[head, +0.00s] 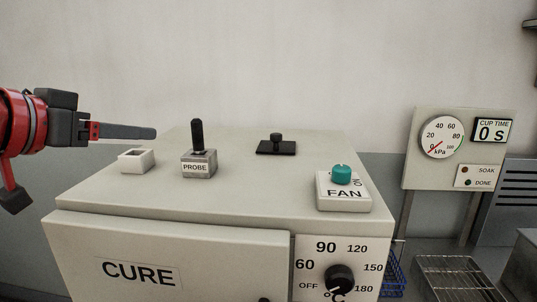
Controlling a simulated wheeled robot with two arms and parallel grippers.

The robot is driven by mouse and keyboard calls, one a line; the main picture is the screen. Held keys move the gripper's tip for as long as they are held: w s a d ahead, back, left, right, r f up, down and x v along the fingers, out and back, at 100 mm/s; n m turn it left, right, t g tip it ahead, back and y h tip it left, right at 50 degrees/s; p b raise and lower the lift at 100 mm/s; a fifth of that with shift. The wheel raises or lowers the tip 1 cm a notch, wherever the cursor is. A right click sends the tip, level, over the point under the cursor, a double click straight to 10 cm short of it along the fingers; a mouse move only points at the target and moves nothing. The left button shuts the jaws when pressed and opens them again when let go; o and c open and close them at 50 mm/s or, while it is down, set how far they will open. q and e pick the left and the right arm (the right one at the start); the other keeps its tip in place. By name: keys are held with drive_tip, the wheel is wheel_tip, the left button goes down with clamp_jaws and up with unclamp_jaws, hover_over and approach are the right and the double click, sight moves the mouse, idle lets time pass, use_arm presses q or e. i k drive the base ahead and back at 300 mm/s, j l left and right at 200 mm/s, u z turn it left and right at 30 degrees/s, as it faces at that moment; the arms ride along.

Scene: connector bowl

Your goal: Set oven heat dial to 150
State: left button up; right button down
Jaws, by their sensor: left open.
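The heat dial (340,279) is a round black knob on the front panel of the CURE oven (230,212), low in the head view. Around it are the marks OFF, 60, 90, 120, 150 and 180, with 150 at its upper right. A small pale mark shows on the knob's lower left side; I cannot tell exactly which value it points at. My left gripper (152,133) is open and empty, seen side-on above the oven's back left, far from the dial. The dial's lower edge is near the picture's bottom. My right gripper is not in view.
On the oven top stand a white square socket (136,161), a PROBE block (198,165) with an upright black handle, a black plate with a knob (276,146) and a FAN switch (343,190). A gauge panel (459,150) and wire racks (455,277) are at right.

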sight(340, 280)
drive_tip(key=k+j, duration=0.2)
drive_tip(key=k, duration=0.25)
drive_tip(key=k+j, duration=0.2)
drive_tip(key=k, duration=0.25)
